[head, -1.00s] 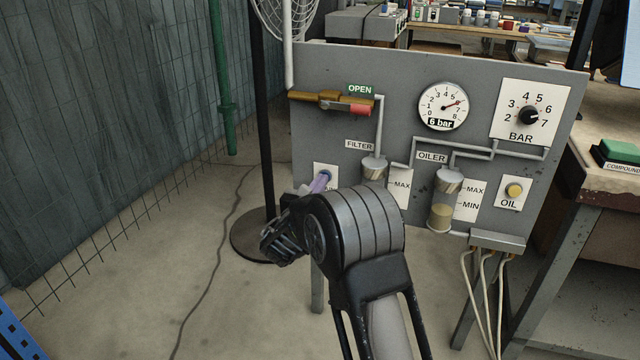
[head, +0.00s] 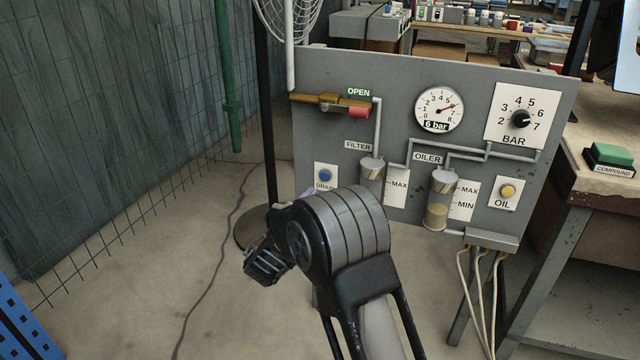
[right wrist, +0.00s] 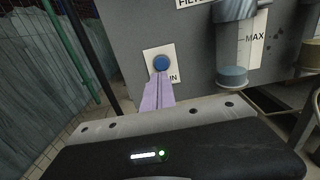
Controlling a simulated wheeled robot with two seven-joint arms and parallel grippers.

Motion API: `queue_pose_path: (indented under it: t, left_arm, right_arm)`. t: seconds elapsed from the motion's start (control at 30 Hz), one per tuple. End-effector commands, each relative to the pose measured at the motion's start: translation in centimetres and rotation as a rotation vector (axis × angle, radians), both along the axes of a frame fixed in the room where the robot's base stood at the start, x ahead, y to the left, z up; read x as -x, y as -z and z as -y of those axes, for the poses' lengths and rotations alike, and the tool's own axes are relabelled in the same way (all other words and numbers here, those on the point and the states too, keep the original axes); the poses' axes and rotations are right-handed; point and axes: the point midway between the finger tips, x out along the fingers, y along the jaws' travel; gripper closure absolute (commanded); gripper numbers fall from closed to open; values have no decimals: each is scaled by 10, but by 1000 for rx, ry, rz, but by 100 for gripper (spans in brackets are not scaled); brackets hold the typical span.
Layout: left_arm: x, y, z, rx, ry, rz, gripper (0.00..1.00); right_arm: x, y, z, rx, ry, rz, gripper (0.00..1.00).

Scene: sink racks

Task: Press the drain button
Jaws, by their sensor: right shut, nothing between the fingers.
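The drain button (head: 325,175) is a round blue button on a white plate marked DRAIN, low on the left of the grey panel. It also shows in the right wrist view (right wrist: 161,62), whole but for its lower edge near the fingertips. My right gripper (head: 309,193) is shut and empty, its purple fingers mostly hidden behind my own wrist in the head view. In the right wrist view the fingertips (right wrist: 160,76) point at the plate just below the button. They look apart from the button, but the gap is hard to judge. My left gripper is not in view.
The grey panel (head: 400,80) also bears a filter bowl (head: 372,180), an oiler bowl (head: 440,200), a yellow oil button (head: 508,191), a gauge (head: 439,109) and a pressure knob (head: 520,119). A black pole (head: 268,110) stands left of the panel.

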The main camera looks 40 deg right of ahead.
Motion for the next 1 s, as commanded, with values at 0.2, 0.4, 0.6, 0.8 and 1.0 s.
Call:
queue_pose_path:
  t: [0.2, 0.4, 0.6, 0.8, 1.0]
  left_arm:
    - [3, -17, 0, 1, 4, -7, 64]
    - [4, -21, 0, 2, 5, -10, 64]
    - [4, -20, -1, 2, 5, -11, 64]
    - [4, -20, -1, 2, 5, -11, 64]
    - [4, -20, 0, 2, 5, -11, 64]
  right_arm:
    - [24, -2, -37, 0, -4, -1, 100]
    - [34, 0, -52, -2, -4, -1, 100]
    - [35, 1, -53, -1, -3, -1, 100]
    - [35, 1, -53, -2, -3, -1, 100]
    - [35, 1, -53, -2, -3, -1, 100]
